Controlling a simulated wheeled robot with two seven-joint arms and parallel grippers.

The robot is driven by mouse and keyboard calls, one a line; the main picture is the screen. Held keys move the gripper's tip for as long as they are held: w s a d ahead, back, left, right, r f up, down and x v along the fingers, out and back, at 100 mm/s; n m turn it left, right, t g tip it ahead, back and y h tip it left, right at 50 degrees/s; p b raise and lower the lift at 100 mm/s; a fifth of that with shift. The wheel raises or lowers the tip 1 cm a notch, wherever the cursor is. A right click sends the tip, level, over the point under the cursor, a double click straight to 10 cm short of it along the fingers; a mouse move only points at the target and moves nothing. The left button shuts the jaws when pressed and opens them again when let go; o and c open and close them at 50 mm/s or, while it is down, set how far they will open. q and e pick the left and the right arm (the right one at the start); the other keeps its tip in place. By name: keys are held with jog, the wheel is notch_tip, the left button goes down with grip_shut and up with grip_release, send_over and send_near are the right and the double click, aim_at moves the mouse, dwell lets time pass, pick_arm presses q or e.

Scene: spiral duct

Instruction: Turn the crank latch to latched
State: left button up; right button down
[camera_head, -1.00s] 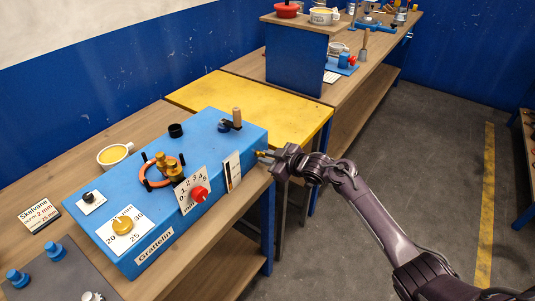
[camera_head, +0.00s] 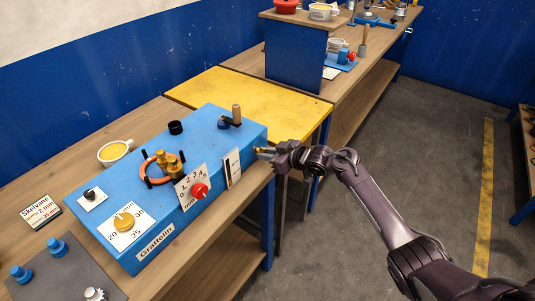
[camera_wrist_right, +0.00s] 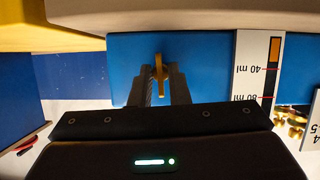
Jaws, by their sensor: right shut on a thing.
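My right gripper (camera_head: 263,151) is at the right end of the box, well below that crank. It is shut on a small brass handle, which shows upright between the fingers in the right wrist view (camera_wrist_right: 159,72). I cannot tell for sure which of the two is the crank latch. The fingers hide part of the brass handle. My left gripper is out of view.
A red knob (camera_head: 200,190), a yellow dial (camera_head: 124,221) and an orange ring with brass parts (camera_head: 150,170) are on the box. A white gauge strip (camera_wrist_right: 254,65) is beside my right gripper. A yellow table (camera_head: 265,100) stands behind; open floor lies right.

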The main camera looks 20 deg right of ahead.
jog(key=c, duration=1.6)
grip_release()
jog(key=shift+s+d, duration=0.1)
jog(key=b+v, duration=0.1)
jog(key=v, duration=0.6)
jog(key=shift+s, duration=0.25)
jog(key=shift+d+r, duration=0.1)
jog(key=shift+d, duration=0.05)
